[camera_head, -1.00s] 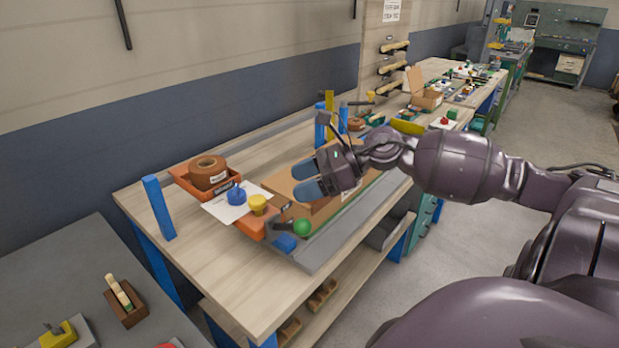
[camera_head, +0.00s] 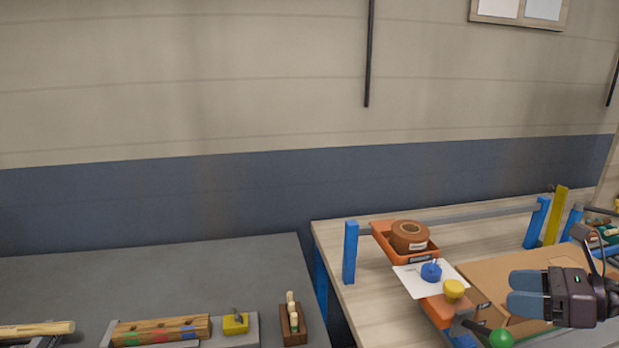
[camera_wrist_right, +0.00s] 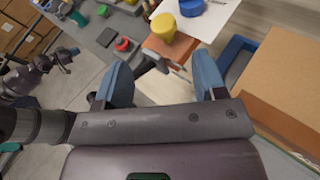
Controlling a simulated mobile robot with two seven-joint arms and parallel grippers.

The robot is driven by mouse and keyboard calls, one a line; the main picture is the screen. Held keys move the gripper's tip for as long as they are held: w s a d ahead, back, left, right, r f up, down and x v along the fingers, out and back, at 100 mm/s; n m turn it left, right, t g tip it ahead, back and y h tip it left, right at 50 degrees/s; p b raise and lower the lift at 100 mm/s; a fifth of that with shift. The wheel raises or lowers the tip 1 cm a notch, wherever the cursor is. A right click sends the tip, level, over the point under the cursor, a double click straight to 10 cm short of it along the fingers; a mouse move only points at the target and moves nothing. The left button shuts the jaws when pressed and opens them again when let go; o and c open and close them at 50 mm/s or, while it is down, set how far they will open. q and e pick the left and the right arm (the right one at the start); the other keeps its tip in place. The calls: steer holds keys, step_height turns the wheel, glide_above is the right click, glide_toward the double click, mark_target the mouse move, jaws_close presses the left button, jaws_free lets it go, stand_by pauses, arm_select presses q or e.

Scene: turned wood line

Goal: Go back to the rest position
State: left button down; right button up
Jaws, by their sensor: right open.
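My right gripper (camera_head: 526,293) is at the lower right of the head view, with its blue fingertips pointing left over the wooden bench (camera_head: 365,303). In the right wrist view its two blue fingers (camera_wrist_right: 163,80) stand apart with nothing held between them. A yellow knob-shaped piece (camera_head: 453,290) on an orange holder and a blue piece (camera_head: 431,271) on a white sheet lie beyond the fingers. A green ball (camera_head: 501,338) shows just below the fingertips in the head view. My left gripper is not in the head view.
An orange bin (camera_head: 380,240) holds a brown tape roll (camera_head: 410,235). A blue post (camera_head: 350,252) stands at the bench's left end. A cardboard piece (camera_head: 500,268) lies near the gripper. A grey table (camera_head: 150,275) at left carries a wooden block (camera_head: 160,331) and a small yellow item (camera_head: 236,323).

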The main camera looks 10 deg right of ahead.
steer(key=s+f+m+t+h, duration=0.2)
steer(key=f+m+t+h, duration=0.2)
steer(key=f+m, duration=0.7)
steer(key=s+f+m+t+h, duration=0.35)
steer(key=f+m, duration=0.35)
steer(key=m, duration=0.8)
steer(key=s+a+f+m+g+h, duration=0.1)
steer(key=s+a+f+m+g, duration=0.1)
steer(key=s+a+f+m, duration=0.2)
steer(key=s+a+f+m+g+h, duration=0.2)
steer(key=s+a+f+m+g, duration=0.1)
steer(key=a+f+m, duration=0.5)
step_height(320, 180, down, 3)
steer(key=m, duration=0.5)
steer(key=shift+s+a+g, duration=0.25)
steer(key=shift+s+g, duration=0.1)
